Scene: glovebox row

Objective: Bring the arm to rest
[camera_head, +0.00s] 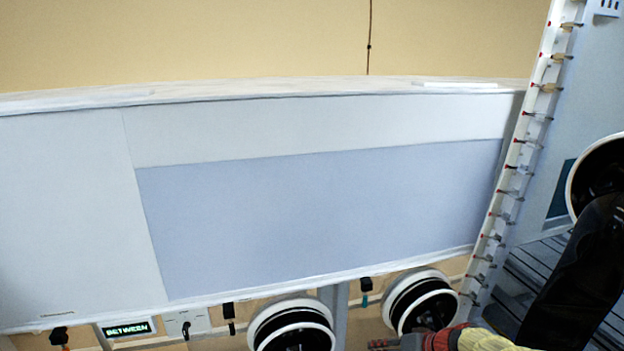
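A grey, red and yellow part that looks like my arm (470,341) enters at the bottom edge, right of centre. Its small dark tip, apparently my gripper (384,344), points left and is cut off by the frame edge. It lies just below a round white-rimmed glove port (424,276). Whether the fingers are open or shut, and whether they hold anything, cannot be made out.
A large white cabinet with a grey-blue panel (320,220) fills the middle. A second round port (292,308) is at the bottom. On the right are a white post with several red-tipped pegs (517,150) and a black sleeve (580,275) hanging from another port. A small display reads "BETWEEN" (128,329).

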